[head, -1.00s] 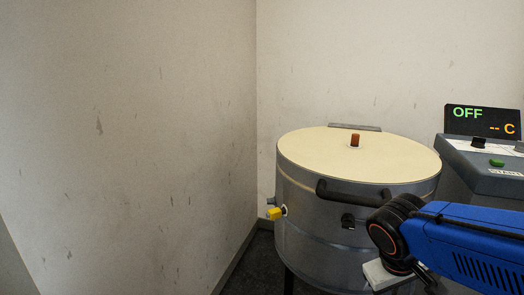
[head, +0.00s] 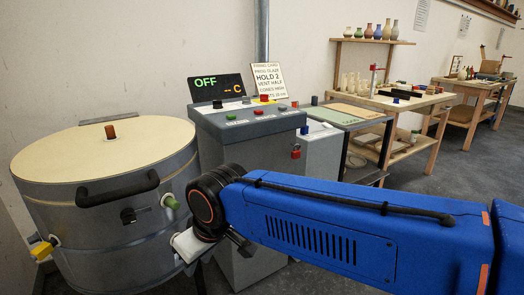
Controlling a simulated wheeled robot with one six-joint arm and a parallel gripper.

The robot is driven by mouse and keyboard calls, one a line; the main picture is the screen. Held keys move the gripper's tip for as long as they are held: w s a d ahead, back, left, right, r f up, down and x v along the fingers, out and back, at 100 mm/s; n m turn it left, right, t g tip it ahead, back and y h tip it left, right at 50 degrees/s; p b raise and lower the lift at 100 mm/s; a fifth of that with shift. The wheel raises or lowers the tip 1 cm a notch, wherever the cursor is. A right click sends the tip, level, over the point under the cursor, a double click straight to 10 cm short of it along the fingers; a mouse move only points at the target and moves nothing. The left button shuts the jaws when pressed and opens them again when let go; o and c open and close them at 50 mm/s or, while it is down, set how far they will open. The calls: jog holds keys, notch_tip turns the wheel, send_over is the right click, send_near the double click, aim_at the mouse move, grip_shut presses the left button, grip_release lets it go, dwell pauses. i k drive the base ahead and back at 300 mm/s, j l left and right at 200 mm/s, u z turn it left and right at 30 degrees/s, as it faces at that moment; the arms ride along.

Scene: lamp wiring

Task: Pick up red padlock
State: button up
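A small red object (head: 295,152), which looks like the red padlock, is on the side of the grey control cabinet, by a white box. It is too small to make out its shackle. My gripper (head: 205,258) is at the end of the blue arm, in front of the kiln and lower left of the red object, well apart from it. Its fingertips are mostly hidden or unclear, so I cannot tell if it is open or shut. I see nothing held in it.
A round kiln (head: 70,155) with a cream lid and black handle stands at the left. The control cabinet (head: 245,124) shows OFF. Workbenches (head: 432,100) and a shelf of vases (head: 375,41) line the wall. Floor (head: 440,185) is clear at the right.

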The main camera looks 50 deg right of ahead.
aim_at(296, 154)
jog(key=z, duration=1.65)
